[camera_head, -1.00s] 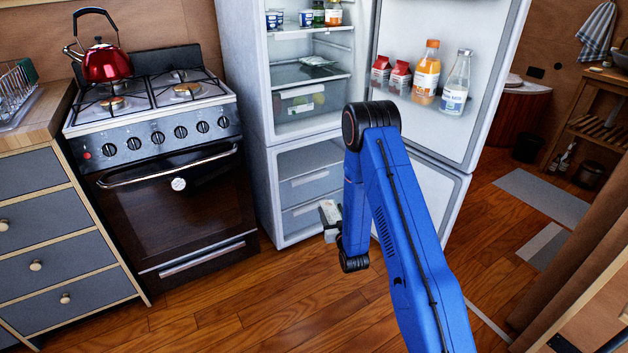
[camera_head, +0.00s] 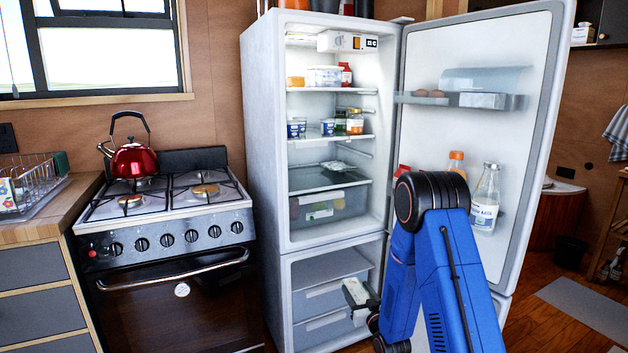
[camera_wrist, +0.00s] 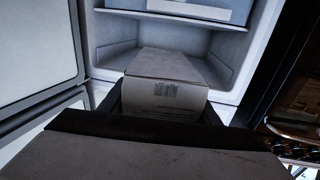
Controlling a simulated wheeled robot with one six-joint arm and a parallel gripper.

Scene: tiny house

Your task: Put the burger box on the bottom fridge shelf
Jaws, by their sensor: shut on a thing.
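My gripper (camera_wrist: 160,104) is shut on a pale box with a barcode (camera_wrist: 165,92), seen in the wrist view. In the head view the box (camera_head: 355,292) is held in front of the lower compartment, partly hidden by my arm. The fridge (camera_head: 262,180) stands open. The lower compartment (camera_head: 320,262) shows open space above drawers.
The open fridge door (camera_head: 480,60) stands to the right, with bottles (camera_head: 485,200) in its rack. The stove (camera_head: 165,225) with a red kettle (camera_head: 133,160) stands left of the fridge. Jars and tubs (camera_head: 340,122) fill the higher shelves.

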